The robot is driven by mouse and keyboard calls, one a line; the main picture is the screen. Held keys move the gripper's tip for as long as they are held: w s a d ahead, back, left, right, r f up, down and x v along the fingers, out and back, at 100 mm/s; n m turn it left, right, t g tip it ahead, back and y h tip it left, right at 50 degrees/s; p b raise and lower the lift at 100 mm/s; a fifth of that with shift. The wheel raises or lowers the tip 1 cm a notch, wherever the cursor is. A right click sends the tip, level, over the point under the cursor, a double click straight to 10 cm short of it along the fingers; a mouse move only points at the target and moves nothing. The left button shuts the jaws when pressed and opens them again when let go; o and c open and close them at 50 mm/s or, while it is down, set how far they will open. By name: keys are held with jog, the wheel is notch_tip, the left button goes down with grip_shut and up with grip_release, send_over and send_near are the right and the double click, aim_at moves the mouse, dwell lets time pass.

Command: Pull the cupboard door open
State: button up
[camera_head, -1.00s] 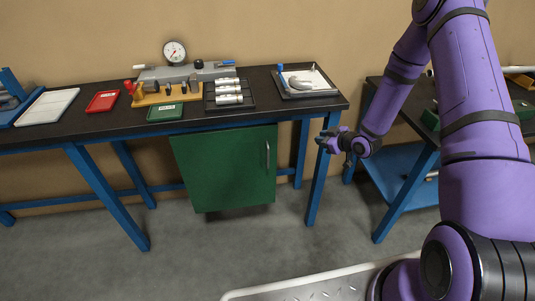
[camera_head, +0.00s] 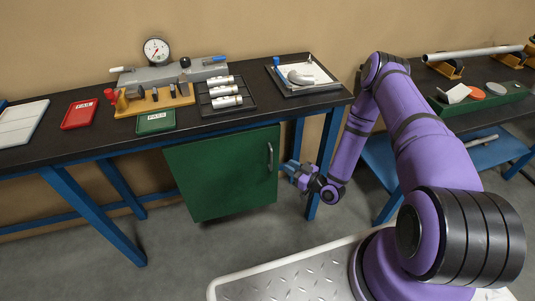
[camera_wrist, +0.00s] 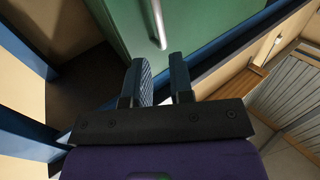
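The green cupboard door (camera_head: 222,176) hangs under the dark-topped workbench and looks shut. Its upright metal bar handle (camera_head: 270,157) is near the door's right edge. My gripper (camera_head: 288,168) is just right of the handle in the head view, at about the same height or slightly lower. In the wrist view my gripper (camera_wrist: 161,80) shows two blue fingers with a gap between them and nothing held. The handle (camera_wrist: 157,24) is ahead of the fingertips there, apart from them, on the green door (camera_wrist: 122,22).
The workbench (camera_head: 75,146) has blue legs, one (camera_head: 322,160) close behind my gripper. Trays, a dial gauge (camera_head: 157,51) and cylinders stand on top. A second bench with a blue lower shelf (camera_head: 500,150) is at the right. The floor before the cupboard is clear.

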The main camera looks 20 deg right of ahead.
send_over(271, 169)
jog(key=shift+w+d, duration=0.15)
jog(key=shift+w, duration=0.15)
jog(key=shift+c, duration=0.5)
grip_shut()
